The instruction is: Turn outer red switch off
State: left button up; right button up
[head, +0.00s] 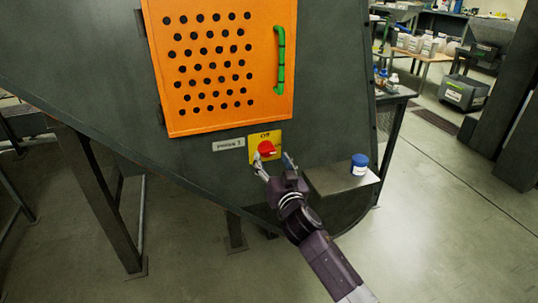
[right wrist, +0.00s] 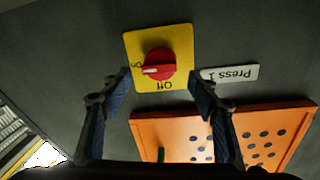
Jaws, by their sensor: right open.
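The red rotary switch (head: 266,148) sits on a yellow plate (head: 278,135) on the dark machine panel, below the orange perforated door. In the right wrist view, the red knob (right wrist: 159,65) has a white mark pointing left, at the "On" label. The "Off" label is at the bottom of the yellow plate (right wrist: 135,41) there. My right gripper (head: 273,161) is open in front of the switch. In the right wrist view its fingertips (right wrist: 159,82) lie on either side of the knob's lower part. Contact cannot be told. My left gripper is not in view.
The orange door (head: 180,75) with a green handle (head: 280,60) is above. A "Press 1" label (head: 228,144) is left of the switch. A jar with a blue lid (head: 360,164) stands on a grey ledge (head: 330,181) to the right.

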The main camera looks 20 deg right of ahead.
aim_at(268, 152)
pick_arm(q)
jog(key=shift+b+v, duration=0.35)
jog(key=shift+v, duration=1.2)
pick_arm(e)
jog(key=shift+w+d+f, duration=0.1)
jog(key=shift+w, duration=2.15)
jog(key=shift+c, duration=0.3)
jog(key=c, duration=1)
